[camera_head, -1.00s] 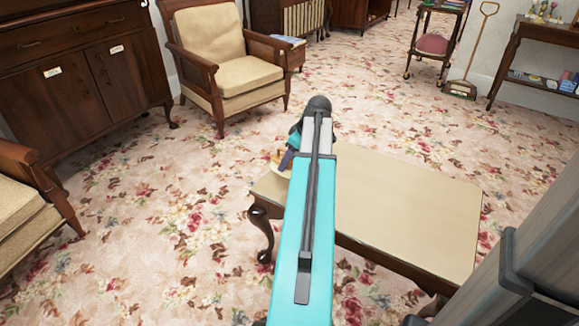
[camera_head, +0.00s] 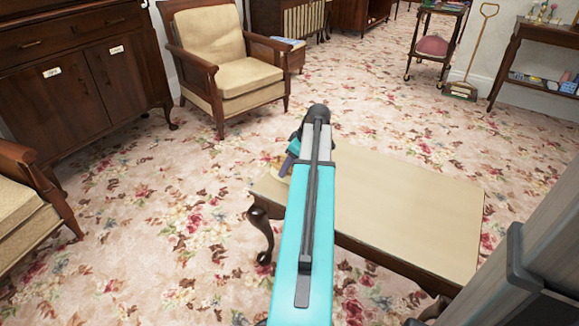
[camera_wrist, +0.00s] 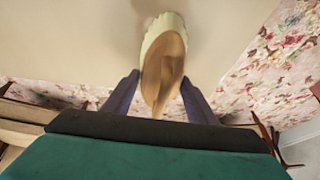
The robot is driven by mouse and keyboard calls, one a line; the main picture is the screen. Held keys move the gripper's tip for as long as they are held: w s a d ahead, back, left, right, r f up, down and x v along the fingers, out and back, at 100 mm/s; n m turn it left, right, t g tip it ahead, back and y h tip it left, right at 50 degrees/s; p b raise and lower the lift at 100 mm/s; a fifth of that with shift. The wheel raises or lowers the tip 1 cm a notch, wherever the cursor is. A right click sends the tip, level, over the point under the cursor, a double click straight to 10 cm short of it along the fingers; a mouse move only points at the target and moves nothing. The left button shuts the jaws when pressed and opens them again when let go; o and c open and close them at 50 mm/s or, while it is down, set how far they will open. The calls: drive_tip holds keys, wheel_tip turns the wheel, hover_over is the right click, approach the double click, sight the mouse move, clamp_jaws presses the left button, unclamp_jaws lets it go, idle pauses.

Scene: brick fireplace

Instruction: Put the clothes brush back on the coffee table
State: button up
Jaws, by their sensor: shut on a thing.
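The coffee table (camera_head: 408,215) has a bare cream top and dark curved legs, and stands in front of me. My gripper (camera_head: 281,170) is at the table's left end, partly hidden behind my arm. In the wrist view my gripper (camera_wrist: 158,98) is shut on the clothes brush (camera_wrist: 165,62), which has a wooden back and pale bristles. The cream tabletop (camera_wrist: 80,40) shows behind the brush there. In the head view only a small tan part of the brush (camera_head: 276,168) shows. I cannot tell whether the brush touches the tabletop.
A cream-cushioned armchair (camera_head: 232,80) stands beyond the table, and another seat (camera_head: 20,205) is at the left edge. A dark cabinet (camera_head: 75,75) stands at upper left. Flowered carpet (camera_head: 150,220) lies open left of the table.

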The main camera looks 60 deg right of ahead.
drive_tip(key=o, duration=1.1)
drive_tip(key=shift+r, duration=0.1)
drive_tip(key=p+v, duration=0.3)
drive_tip(key=v, duration=0.9)
